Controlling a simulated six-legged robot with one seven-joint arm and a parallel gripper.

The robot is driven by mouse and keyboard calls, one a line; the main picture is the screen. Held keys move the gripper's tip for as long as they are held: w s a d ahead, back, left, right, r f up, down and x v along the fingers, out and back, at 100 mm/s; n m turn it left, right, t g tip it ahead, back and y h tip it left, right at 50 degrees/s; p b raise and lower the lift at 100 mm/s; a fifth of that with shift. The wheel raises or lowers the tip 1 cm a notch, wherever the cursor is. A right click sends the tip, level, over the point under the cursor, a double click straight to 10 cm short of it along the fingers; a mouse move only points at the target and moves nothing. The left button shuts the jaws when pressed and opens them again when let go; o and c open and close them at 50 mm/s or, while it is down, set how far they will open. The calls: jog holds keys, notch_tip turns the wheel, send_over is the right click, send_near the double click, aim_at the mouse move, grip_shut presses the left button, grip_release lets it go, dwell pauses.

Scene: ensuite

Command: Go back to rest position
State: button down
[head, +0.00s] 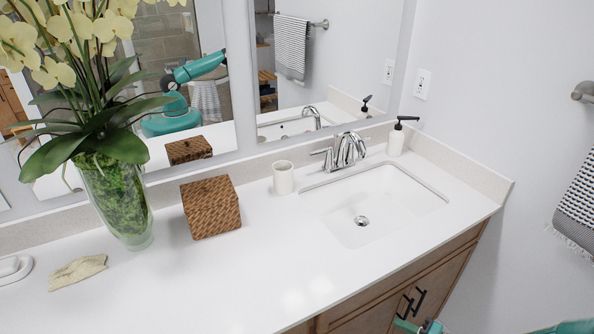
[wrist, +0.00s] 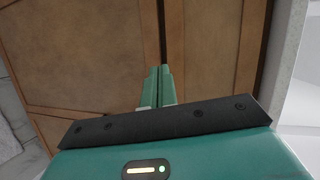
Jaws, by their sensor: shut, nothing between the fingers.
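My gripper (wrist: 160,88) is green and shows in the wrist view with its two fingers together and nothing between them. It is in front of brown wooden cabinet doors (wrist: 85,50). In the head view a small green part of my arm shows at the bottom right, beside the black handles of the cabinet (head: 420,298) under the counter. The rest of my arm is mostly out of the picture there. I cannot tell whether my gripper touches the doors.
A striped towel (head: 578,205) hangs at right.

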jog(key=s+a+r+n+g+h, duration=0.25)
jog(key=a+r+g, duration=0.25)
jog(key=r, duration=0.6)
jog(key=s+a+r+n+g+h, duration=0.25)
jog(key=a+r+n+g, duration=0.2)
jog(key=r, duration=0.75)
jog(key=s+a+r+t+h, duration=0.2)
jog(key=s+r, duration=0.3)
jog(key=r, duration=0.3)
jog(key=s+a+r+t+h, duration=0.2)
jog(key=s+r, duration=0.4)
jog(key=r, duration=0.3)
jog(key=shift+a+r+t+h, duration=0.35)
jog(key=shift+a+h, duration=0.45)
jog(key=shift+h, duration=0.4)
jog(key=shift+d, duration=0.15)
